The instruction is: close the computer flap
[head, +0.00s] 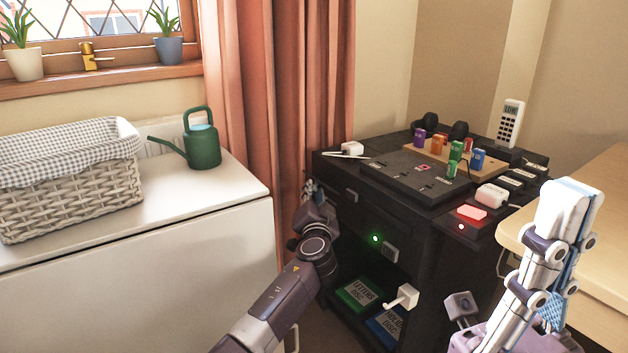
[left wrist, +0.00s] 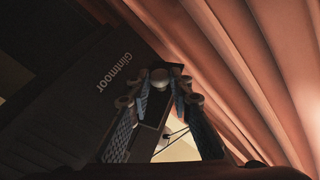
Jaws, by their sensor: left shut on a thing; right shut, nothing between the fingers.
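The black computer (head: 385,225) stands like a cabinet between the curtain and the desk, with a console on top. Its dark side shows the name Glintmoor in the left wrist view (left wrist: 75,95). My left gripper (head: 312,190) is at its upper left edge, beside the curtain. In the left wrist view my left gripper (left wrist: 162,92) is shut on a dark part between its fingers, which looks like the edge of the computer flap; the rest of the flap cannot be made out. My right gripper (head: 572,205) is shut and empty, pointing up by the desk.
A wooden desk (head: 590,200) is at right, close to my right gripper. Pink curtains (head: 290,110) hang beside my left gripper. A white cabinet (head: 150,270) bears a wicker basket (head: 75,185) and a green watering can (head: 203,145). Coloured blocks and small devices crowd the computer's top.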

